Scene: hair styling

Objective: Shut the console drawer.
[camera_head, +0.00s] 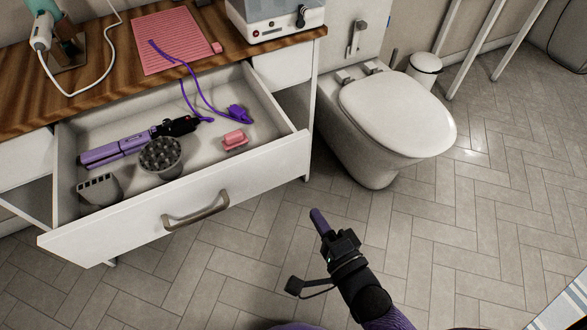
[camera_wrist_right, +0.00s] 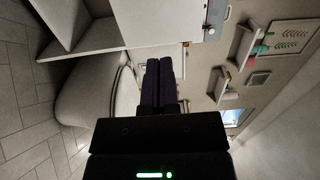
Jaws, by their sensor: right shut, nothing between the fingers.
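The console drawer (camera_head: 235,180) is pulled well out from under the wooden console top (camera_head: 100,67). Its front carries a metal handle (camera_head: 196,212). Inside lie a purple hair straightener (camera_head: 118,147), a dark round diffuser (camera_head: 160,156), a grey comb-like attachment (camera_head: 98,188) and a small pink clip-like item (camera_head: 235,140). A purple cord (camera_head: 200,92) runs from the console top down into the drawer. My right gripper (camera_head: 318,218) is shut and empty, over the floor to the right of the handle and apart from the drawer. Its closed fingers also show in the right wrist view (camera_wrist_right: 160,80).
A white toilet (camera_head: 395,115) stands right of the console, with a small bin (camera_head: 424,68) behind it. A pink mat (camera_head: 172,40), a white box-like device (camera_head: 275,20) and a hair dryer (camera_head: 43,30) are on the console. Tiled floor before the drawer is clear.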

